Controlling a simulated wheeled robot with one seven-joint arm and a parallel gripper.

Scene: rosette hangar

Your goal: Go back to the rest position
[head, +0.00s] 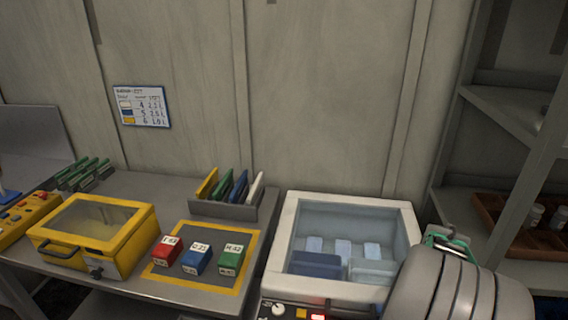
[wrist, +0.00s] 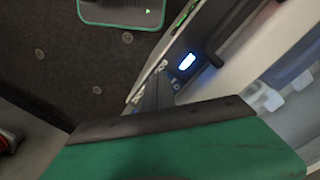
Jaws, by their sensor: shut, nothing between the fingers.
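My gripper (wrist: 154,92) shows in the wrist view as a green body with a dark edge and narrow dark fingers. The fingers are shut with nothing held. Beyond them are a small lit blue-white display and the pale edge of a cabinet. In the head view my grey arm fills the lower right, by the right side of the white glass-lidded box (head: 290,235). A little green shows behind the arm; the fingers themselves are hidden there.
Left of the white box, a table holds a yellow windowed case (head: 130,222), red (head: 166,251), blue (head: 196,259) and green (head: 232,257) blocks on a yellow-bordered mat (head: 190,283), and a grey rack (head: 225,209) of coloured plates. Shelves (head: 505,110) with a brown tray (head: 490,208) stand right.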

